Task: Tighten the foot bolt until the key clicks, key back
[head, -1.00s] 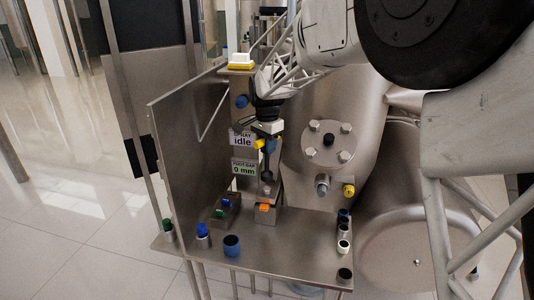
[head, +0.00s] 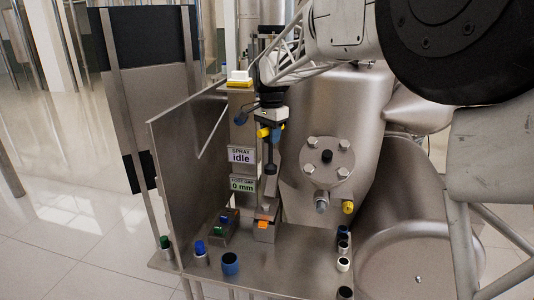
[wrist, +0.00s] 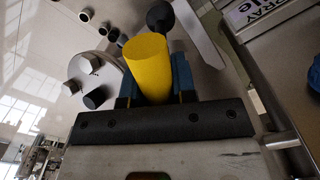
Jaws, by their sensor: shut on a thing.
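My gripper (head: 271,128) is shut on the yellow handle of the key (head: 263,132). The handle also fills the middle of the wrist view (wrist: 147,65), between the blue fingertips. The key's dark shaft and thick black end (head: 271,169) hang down, roughly upright. The foot bolt (head: 266,207) shows below it, on a metal block with an orange mark (head: 262,225). The black end looks apart from the bolt, with a gap between. One sign reads "SPRAY idle" (head: 240,155); the sign below it reads "0 mm" (head: 242,184).
A steel side panel (head: 188,180) stands left of the column. Blue and green capped posts (head: 200,247), a blue cup (head: 230,263) and several dark-topped sockets (head: 343,248) stand on the steel shelf. A bolted round flange (head: 327,162) and a yellow-capped fitting (head: 348,207) are at right.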

